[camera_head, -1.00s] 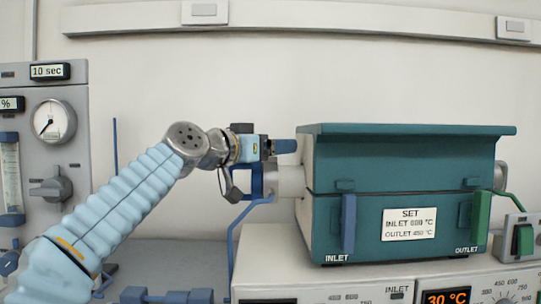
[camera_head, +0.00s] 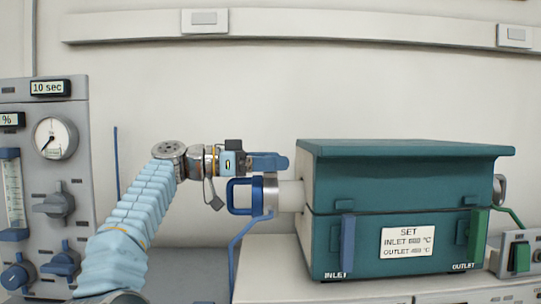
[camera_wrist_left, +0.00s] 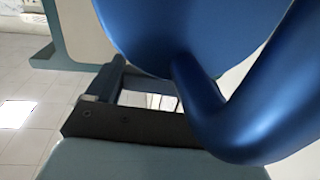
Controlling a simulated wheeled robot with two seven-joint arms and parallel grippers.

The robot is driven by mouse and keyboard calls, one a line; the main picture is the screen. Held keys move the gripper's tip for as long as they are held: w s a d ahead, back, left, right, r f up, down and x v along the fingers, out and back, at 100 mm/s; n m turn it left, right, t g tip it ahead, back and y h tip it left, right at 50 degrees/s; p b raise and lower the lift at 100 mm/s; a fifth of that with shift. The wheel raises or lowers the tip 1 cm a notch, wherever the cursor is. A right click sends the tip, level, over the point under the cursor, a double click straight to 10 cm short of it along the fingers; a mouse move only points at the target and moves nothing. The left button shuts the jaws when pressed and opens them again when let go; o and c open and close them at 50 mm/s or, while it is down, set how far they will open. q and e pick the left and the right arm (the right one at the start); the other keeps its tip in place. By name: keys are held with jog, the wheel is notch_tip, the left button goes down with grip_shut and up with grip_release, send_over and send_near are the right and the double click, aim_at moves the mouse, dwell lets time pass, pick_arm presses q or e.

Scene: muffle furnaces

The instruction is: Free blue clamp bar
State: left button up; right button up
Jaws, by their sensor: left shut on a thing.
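My left gripper (camera_head: 262,162) is shut on a blue bar (camera_head: 270,161), which looks like the blue clamp bar, left of the teal furnace (camera_head: 400,175). The fingers are hard to tell apart from the bar. A blue loop handle (camera_head: 239,195) sits just below, beside a metal ring on the pale tube (camera_head: 290,195) that enters the furnace. In the left wrist view a thick curved blue bar (camera_wrist_left: 225,110) and a rounded blue part (camera_wrist_left: 185,30) fill the upper right and hide much behind them. My right gripper is out of view.
On the furnace front, a blue upright bar (camera_head: 347,248) stands by INLET and a green one (camera_head: 477,238) by OUTLET. A blue hose (camera_head: 237,245) drops below the tube. A gas panel (camera_head: 50,180) stands at left.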

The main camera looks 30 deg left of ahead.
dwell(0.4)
pick_arm(q)
jog(key=o, duration=0.9)
jog(key=p+v, duration=0.1)
jog(key=v, duration=1.3)
jog(key=shift+w, duration=0.1)
